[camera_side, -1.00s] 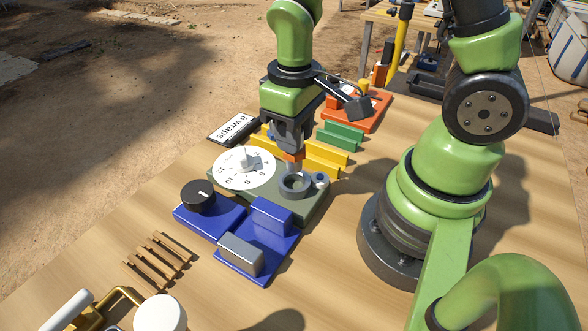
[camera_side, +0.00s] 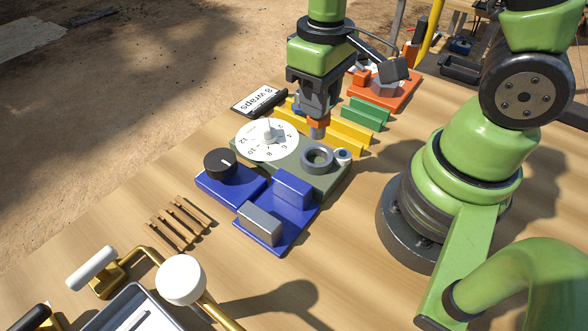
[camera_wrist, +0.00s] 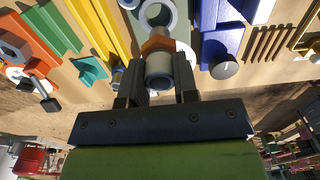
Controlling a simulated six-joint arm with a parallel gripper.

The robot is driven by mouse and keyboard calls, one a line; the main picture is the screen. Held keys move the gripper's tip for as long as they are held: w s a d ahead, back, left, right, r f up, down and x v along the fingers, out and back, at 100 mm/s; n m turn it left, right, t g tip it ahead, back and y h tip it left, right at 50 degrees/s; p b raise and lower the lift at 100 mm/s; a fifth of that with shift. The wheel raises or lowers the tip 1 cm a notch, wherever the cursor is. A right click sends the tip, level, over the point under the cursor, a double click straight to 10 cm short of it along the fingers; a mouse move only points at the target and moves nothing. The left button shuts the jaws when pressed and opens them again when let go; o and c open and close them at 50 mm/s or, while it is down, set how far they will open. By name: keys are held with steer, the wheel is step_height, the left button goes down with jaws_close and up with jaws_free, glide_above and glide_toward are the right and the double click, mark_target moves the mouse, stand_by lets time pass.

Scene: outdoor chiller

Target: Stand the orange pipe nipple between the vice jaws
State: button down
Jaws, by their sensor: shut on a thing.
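My gripper (camera_side: 316,112) is shut on the orange pipe nipple, which shows an orange band (camera_side: 318,122) and a grey pipe end below it. The nipple hangs upright, a little above the grey ring (camera_side: 317,161) on the olive base. In the wrist view the nipple (camera_wrist: 158,66) sits between the two fingertips. The blue vice (camera_side: 259,236) stands in front of the olive base, with a blue jaw (camera_side: 292,188) and a grey jaw (camera_side: 259,223). The gap between the jaws looks empty.
A white numbered dial (camera_side: 266,140) and a black knob (camera_side: 220,163) stand beside the ring. Yellow rails (camera_side: 346,137), green rails (camera_side: 365,113) and an orange fixture (camera_side: 386,92) lie behind. Wooden slats (camera_side: 180,222) and a white-ended brass tool (camera_side: 181,279) are nearer the camera.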

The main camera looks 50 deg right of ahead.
steer(key=a+r, duration=0.1)
steer(key=a, duration=1)
steer(key=shift+a, duration=0.15)
steer(key=shift+f, duration=2.55)
steer(key=shift+f, duration=0.2)
steer(key=shift+f, duration=1.25)
steer(key=shift+f, duration=0.3)
